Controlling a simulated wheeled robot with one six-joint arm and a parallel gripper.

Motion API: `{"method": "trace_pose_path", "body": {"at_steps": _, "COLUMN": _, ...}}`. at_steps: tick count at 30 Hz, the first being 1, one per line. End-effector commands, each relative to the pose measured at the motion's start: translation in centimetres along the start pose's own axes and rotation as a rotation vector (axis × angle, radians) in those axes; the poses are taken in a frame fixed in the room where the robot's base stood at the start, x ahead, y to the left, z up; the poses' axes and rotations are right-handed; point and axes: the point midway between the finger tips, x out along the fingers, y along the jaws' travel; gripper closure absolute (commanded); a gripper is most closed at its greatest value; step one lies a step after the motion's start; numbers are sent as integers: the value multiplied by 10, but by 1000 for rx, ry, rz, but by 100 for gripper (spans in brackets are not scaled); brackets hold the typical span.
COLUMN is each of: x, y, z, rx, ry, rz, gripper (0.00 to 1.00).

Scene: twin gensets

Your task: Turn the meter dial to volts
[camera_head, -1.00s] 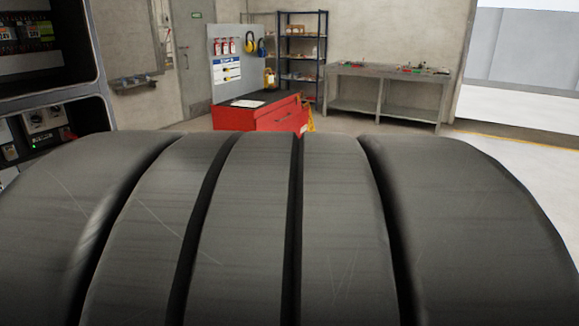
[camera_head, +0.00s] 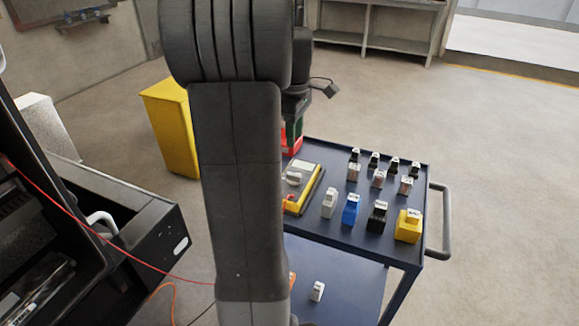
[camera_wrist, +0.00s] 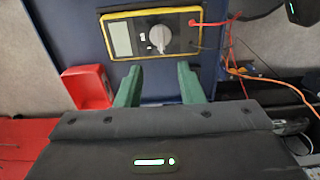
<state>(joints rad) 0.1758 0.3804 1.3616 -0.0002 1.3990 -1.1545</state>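The meter (camera_wrist: 151,35) is a yellow-edged unit lying on the blue cart, with a grey screen on its left and a round light-grey dial (camera_wrist: 160,36) near its middle in the wrist view. A red lead is plugged in at its right end. In the head view the meter (camera_head: 303,188) lies at the cart's left side, partly hidden by my arm. My gripper (camera_wrist: 158,78) has two green fingers, spread apart and empty, just short of the meter's near edge and apart from the dial. The dial's marking is too small to read.
The blue cart (camera_head: 345,239) also carries several small blocks in grey, blue, black and yellow. A red open box (camera_wrist: 87,88) is left of my fingers. Red and orange cables (camera_wrist: 238,72) run at the right. A yellow bin (camera_head: 172,130) stands behind; open floor lies right.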

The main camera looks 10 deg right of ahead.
Motion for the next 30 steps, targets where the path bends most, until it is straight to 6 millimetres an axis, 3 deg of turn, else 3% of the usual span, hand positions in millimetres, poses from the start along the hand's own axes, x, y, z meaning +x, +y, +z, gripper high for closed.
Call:
{"method": "trace_pose_path", "body": {"at_steps": 9, "x": 69, "y": -2, "z": 0, "rx": 1, "ry": -2, "rz": -5, "gripper": 65}}
{"method": "trace_pose_path", "body": {"at_steps": 15, "x": 104, "y": -1, "z": 0, "rx": 2, "ry": -1, "rz": -4, "gripper": 65}}
{"method": "trace_pose_path", "body": {"at_steps": 21, "x": 121, "y": -1, "z": 0, "rx": 2, "ry": 0, "rz": -1, "gripper": 65}}
{"method": "trace_pose_path", "body": {"at_steps": 30, "x": 123, "y": -1, "z": 0, "rx": 2, "ry": 0, "rz": -1, "gripper": 65}}
